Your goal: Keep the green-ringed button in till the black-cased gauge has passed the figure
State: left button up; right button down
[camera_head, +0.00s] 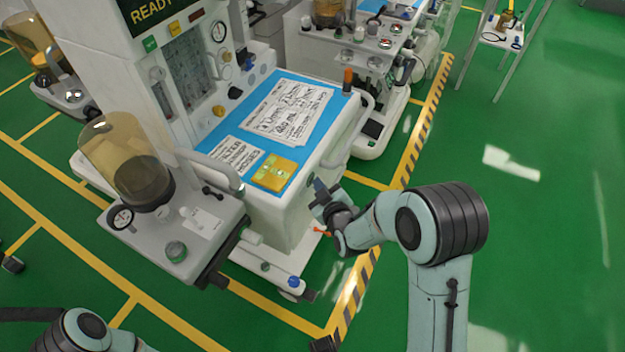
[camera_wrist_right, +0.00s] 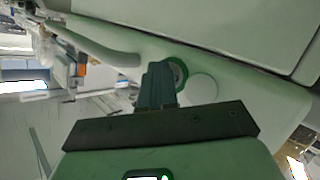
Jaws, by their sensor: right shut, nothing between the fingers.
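My left gripper is out of view.
The near cart's blue top (camera_head: 325,95) holds written sheets and a yellow pad (camera_head: 274,173). A glass canister (camera_head: 125,155) rises from the side shelf. A second cart (camera_head: 345,50) stands behind. Green floor is open at right.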

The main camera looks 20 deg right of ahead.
jog(key=shift+s+d, duration=0.1)
dwell(0.6)
jog(key=shift+s+d, duration=0.5)
jog(key=shift+s, duration=0.1)
jog(key=shift+s+d+b, duration=0.85)
jog(key=shift+s+d, duration=0.75)
jog(key=shift+s, duration=0.3)
